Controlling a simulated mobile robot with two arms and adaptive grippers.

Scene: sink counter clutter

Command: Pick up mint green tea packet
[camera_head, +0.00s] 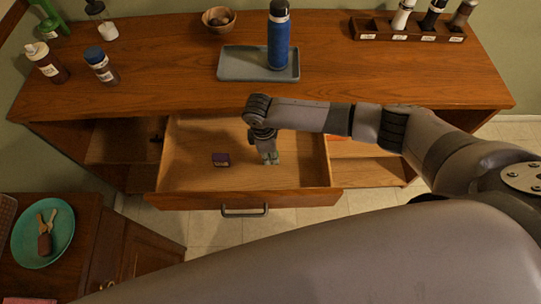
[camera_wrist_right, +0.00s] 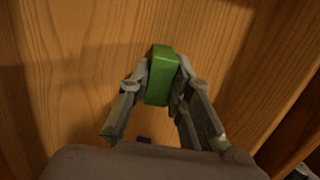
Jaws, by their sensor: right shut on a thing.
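The mint green tea packet is a small green block in the right wrist view (camera_wrist_right: 161,75). It sits between the two fingers of my right gripper (camera_wrist_right: 163,90), which is shut on it. In the head view my right gripper (camera_head: 270,158) points down into the open drawer (camera_head: 195,135). The green packet is mostly hidden by the fingers there. I cannot tell whether it touches the drawer floor. My left gripper is not in view.
A small dark purple packet (camera_head: 220,160) lies in the drawer, left of my gripper. On the counter are a grey tray (camera_head: 235,65) with a blue bottle (camera_head: 278,40), a wooden bowl (camera_head: 219,20), several bottles and a rack (camera_head: 375,30). A teal plate (camera_head: 62,255) is lower left.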

